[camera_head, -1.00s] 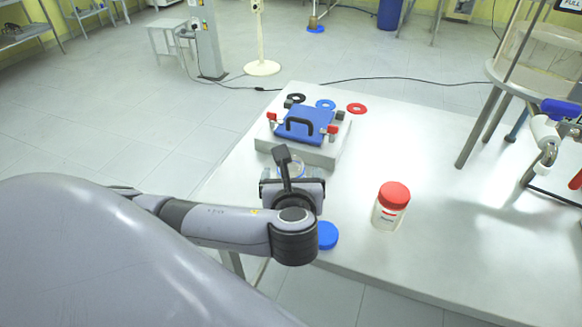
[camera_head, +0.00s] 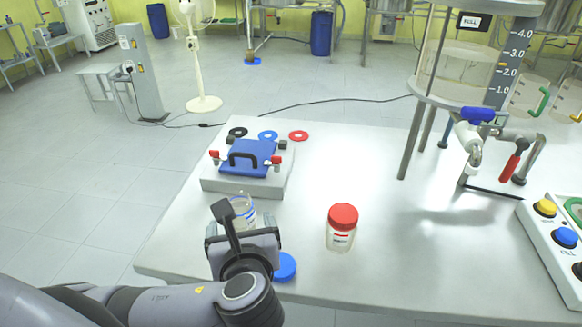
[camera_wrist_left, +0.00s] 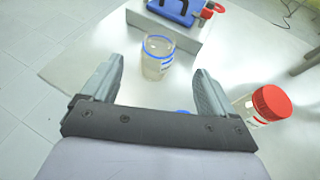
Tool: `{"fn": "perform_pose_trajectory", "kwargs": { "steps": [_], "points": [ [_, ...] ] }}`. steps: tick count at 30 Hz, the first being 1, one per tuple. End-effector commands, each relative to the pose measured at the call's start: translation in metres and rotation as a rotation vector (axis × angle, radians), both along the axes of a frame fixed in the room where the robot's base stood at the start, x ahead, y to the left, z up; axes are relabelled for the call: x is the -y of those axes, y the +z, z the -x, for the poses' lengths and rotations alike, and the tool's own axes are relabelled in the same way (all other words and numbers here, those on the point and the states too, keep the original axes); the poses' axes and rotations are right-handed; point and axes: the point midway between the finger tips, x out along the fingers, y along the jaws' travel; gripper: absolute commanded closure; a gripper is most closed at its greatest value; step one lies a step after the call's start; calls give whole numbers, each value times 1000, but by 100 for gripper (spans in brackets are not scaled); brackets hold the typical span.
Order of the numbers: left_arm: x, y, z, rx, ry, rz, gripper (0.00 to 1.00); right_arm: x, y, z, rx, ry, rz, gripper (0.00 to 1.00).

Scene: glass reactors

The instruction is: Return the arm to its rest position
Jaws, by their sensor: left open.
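My left gripper (camera_head: 242,238) is over the front left of the white table, its fingertips largely hidden in the head view. In the left wrist view its two fingers (camera_wrist_left: 159,78) stand wide apart with nothing between them. A clear beaker with blue rings (camera_head: 243,207) stands just beyond the gripper; it also shows in the left wrist view (camera_wrist_left: 157,58), upright and apart from the fingers. My right gripper is in neither view.
A red-lidded jar (camera_head: 341,228) stands right of the gripper. A blue lid (camera_head: 285,267) lies close beside it. A grey block with a blue handled cover (camera_head: 248,158) is behind the beaker. A glass reactor (camera_head: 462,68) and a button panel (camera_head: 549,233) are at the right.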

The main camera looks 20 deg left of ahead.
Motion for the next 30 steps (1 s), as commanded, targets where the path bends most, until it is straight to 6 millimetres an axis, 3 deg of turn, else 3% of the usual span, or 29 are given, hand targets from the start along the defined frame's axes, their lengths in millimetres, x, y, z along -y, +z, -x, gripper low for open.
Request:
{"fn": "perform_pose_trajectory", "kwargs": {
  "steps": [7, 14, 21, 30],
  "points": [
    [4, -9, 4, 1, 22, 94, 12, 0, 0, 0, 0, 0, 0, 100],
    [18, -51, 30, 23, 232, 600, 12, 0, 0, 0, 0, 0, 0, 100],
    [25, -93, 70, 83, 675, 1155, 12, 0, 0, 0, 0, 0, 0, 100],
    [14, -130, 126, 263, 1376, 1609, 12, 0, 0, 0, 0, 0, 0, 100]
  ]
}}
